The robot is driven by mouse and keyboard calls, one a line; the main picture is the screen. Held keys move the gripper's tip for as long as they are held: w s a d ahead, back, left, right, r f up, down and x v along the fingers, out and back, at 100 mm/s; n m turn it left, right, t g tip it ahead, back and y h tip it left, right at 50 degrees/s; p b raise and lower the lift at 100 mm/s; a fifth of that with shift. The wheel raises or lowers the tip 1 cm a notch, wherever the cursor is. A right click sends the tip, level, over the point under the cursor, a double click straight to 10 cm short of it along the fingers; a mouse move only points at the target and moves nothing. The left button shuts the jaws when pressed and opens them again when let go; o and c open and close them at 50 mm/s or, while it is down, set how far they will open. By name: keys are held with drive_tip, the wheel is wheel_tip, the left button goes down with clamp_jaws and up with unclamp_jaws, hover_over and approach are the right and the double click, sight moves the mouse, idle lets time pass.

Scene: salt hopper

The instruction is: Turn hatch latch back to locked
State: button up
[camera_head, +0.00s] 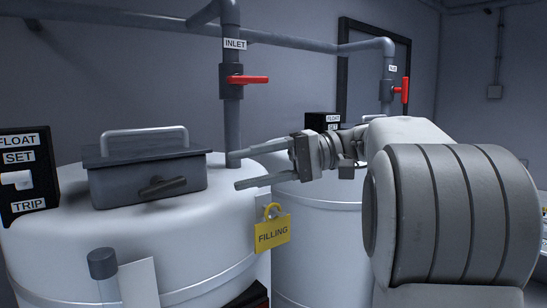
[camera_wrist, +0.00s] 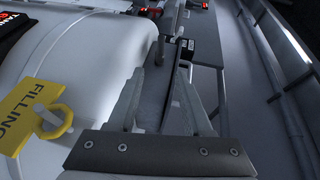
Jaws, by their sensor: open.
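The hatch (camera_head: 147,178) is a dark grey box with a light handle bar on top, set on the white tank's lid in the head view. Its latch (camera_head: 162,186) is a dark lever on the front face, lying near level with a slight tilt up to the right. My gripper (camera_head: 235,168) is open and empty, to the right of the hatch and apart from the latch, with its fingers pointing left. In the wrist view the fingers (camera_wrist: 160,105) are spread with nothing between them. The hatch and latch do not clearly show in the wrist view.
A yellow FILLING tag (camera_head: 272,232) hangs on the tank's side below my gripper; it also shows in the wrist view (camera_wrist: 35,115). An inlet pipe (camera_head: 231,120) with a red valve handle (camera_head: 248,79) rises behind my fingertips. A FLOAT SET TRIP box (camera_head: 27,176) stands left of the hatch.

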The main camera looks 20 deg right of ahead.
drive_tip(key=shift+p+v, duration=1.5)
drive_tip(key=shift+v, duration=0.8)
